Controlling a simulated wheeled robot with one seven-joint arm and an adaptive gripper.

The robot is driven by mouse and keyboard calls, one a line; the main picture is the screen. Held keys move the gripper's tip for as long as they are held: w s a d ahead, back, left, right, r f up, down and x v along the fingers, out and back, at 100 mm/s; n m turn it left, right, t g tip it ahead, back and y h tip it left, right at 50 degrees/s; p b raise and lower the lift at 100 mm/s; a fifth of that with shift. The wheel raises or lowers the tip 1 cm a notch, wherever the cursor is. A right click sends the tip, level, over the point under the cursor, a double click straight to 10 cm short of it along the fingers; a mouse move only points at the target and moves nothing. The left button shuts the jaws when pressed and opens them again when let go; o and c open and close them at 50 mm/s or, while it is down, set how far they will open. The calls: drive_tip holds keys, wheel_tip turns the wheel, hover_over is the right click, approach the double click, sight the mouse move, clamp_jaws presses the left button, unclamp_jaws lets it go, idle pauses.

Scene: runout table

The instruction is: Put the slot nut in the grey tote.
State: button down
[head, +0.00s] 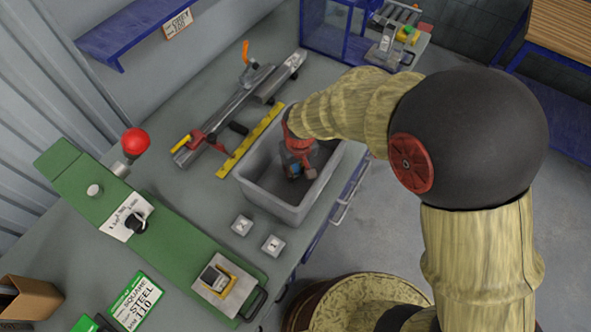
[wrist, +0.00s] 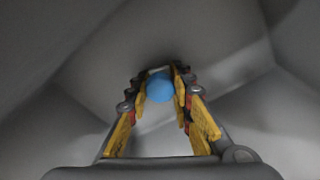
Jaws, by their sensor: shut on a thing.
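The grey tote (head: 272,205) stands on the table in the head view, and its grey walls (wrist: 60,60) fill the wrist view. My gripper (head: 298,175) reaches down inside the tote's rim. In the wrist view its yellow-padded fingers (wrist: 160,85) are shut on a rounded blue piece, which I take to be the slot nut (wrist: 160,87). The fingers hide its sides. In the head view the nut cannot be told clearly from the gripper. I cannot tell whether it touches the tote's floor.
A yellow ruler (head: 248,142) and a long metal rail fixture (head: 238,103) lie just left of the tote. Two small numbered blocks (head: 241,224) (head: 272,245) sit in front of it.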

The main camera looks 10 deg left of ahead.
sight(298, 173)
drive_tip(key=shift+f, duration=0.15)
drive_tip(key=c, duration=1.6)
unclamp_jaws()
drive_tip(key=shift+o, duration=0.2)
wheel_tip(298, 173, up, 12)
drive_tip(key=s+d+r+p, duration=0.1)
drive_tip(key=p, duration=0.1)
drive_tip(key=s+d+r+m+t, duration=0.1)
drive_tip(key=d+r+m+t, duration=0.15)
drive_tip(key=d+r, duration=0.85)
drive_tip(key=s+d+r+m+t, duration=0.2)
drive_tip(key=s+d+r+m, duration=0.2)
drive_tip(key=s+d, duration=0.8)
drive_tip(key=d+r, duration=0.2)
drive_tip(key=d, duration=0.1)
drive_tip(key=shift+s+r+h, duration=0.25)
drive_tip(key=shift+r+h, duration=0.1)
drive_tip(key=shift+h, duration=0.05)
